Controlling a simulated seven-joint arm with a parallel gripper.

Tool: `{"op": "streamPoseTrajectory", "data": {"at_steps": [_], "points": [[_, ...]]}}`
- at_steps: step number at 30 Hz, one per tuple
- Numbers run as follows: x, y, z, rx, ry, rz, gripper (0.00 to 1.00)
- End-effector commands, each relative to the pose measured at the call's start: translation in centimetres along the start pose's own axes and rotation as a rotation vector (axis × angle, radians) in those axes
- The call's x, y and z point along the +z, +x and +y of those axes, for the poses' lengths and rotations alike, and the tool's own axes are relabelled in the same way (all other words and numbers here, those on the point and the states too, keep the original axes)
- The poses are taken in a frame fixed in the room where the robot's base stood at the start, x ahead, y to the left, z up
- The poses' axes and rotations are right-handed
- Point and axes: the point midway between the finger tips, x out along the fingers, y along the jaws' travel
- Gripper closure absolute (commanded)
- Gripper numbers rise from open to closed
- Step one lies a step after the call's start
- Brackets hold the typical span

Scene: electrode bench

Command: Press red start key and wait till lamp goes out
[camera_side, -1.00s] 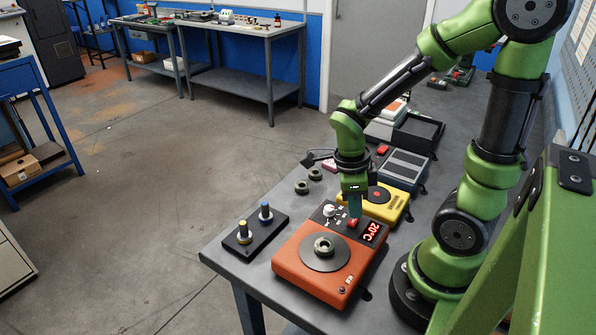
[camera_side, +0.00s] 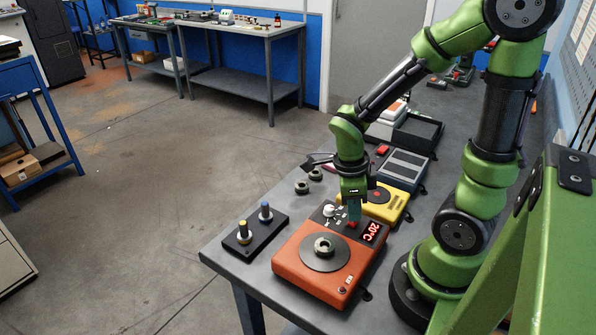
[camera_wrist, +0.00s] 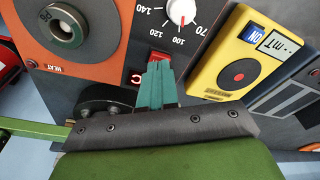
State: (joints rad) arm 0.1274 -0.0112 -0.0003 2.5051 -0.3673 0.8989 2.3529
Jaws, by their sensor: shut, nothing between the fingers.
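The orange heater unit (camera_side: 290,268) stands on the near end of the bench, with a dark round plate holding a grey ring (camera_side: 324,246). Its display (camera_side: 371,231) reads 20°C in red. The red start key (camera_wrist: 158,57) shows just beyond my fingertips in the wrist view, partly covered by them. My gripper (camera_side: 353,216) points down at the key, its teal fingers shut and empty. Fingertips and key look touching or nearly so; I cannot tell how far the key is down. A small lamp (camera_wrist: 32,64) sits beside the HEAT label; whether it is lit is unclear.
A white dial knob (camera_side: 329,211) is close left of the fingers. A yellow meter (camera_wrist: 238,70) lies just beyond the heater. A black block with two posts (camera_side: 256,234) stands at left. Loose dark rings (camera_side: 302,187) lie behind it.

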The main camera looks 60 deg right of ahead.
Motion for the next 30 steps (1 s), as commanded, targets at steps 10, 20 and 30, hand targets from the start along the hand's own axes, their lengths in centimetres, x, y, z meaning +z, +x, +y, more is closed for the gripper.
{"op": "streamPoseTrajectory", "data": {"at_steps": [10, 20, 30], "points": [[0.1, 0.5, 0.0, 0.001, 0.000, 0.000, 1.00], [0.1, 0.5, 0.0, -0.001, 0.000, -0.001, 1.00], [-0.3, -2.2, 0.0, -0.002, 0.000, -0.003, 1.00]]}}
